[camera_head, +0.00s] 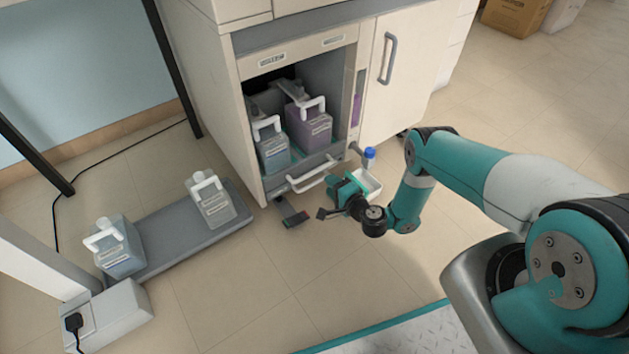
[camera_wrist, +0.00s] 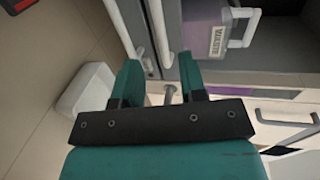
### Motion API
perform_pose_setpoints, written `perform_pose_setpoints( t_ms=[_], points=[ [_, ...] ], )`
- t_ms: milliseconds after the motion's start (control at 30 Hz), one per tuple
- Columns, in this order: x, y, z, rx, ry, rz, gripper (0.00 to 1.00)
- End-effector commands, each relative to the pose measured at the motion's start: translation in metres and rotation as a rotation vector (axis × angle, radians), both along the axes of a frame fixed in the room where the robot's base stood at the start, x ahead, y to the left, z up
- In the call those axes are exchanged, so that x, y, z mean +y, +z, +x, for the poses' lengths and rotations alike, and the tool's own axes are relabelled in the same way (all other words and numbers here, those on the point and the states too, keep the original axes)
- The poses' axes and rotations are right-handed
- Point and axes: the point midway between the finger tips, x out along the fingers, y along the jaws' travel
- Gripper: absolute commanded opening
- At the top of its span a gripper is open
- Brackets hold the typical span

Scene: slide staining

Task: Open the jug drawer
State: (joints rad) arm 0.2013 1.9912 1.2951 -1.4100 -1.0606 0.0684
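The jug drawer (camera_head: 278,188) sits low in the white cabinet, and its front looks about level with the cabinet face. A purple jug (camera_head: 308,128) and a grey-blue jug (camera_head: 272,150) stand inside. The white bar handle (camera_head: 313,180) runs across the drawer front and shows in the wrist view (camera_wrist: 157,28). My gripper (camera_head: 338,188) is low beside the handle's right end. In the wrist view my gripper (camera_wrist: 160,62) is open, with its teal fingers apart. A handle bar reaches toward the gap between the fingertips; I cannot tell whether they touch it.
A white tray (camera_head: 367,183) and a blue-capped fitting (camera_head: 369,155) are close beside my gripper. A dark pedal (camera_head: 293,215) lies below the drawer. A grey platform (camera_head: 170,243) with two jugs stands left.

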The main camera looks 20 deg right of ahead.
Motion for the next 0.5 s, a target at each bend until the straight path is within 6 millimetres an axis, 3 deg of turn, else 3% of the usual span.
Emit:
perform_pose_setpoints(
  t_ms=[33,500],
  points=[
    [0.002,-0.009,0.006,-0.002,0.001,-0.001,0.38],
    [0.010,-0.014,0.031,-0.001,0.000,-0.001,0.38]
  ],
)
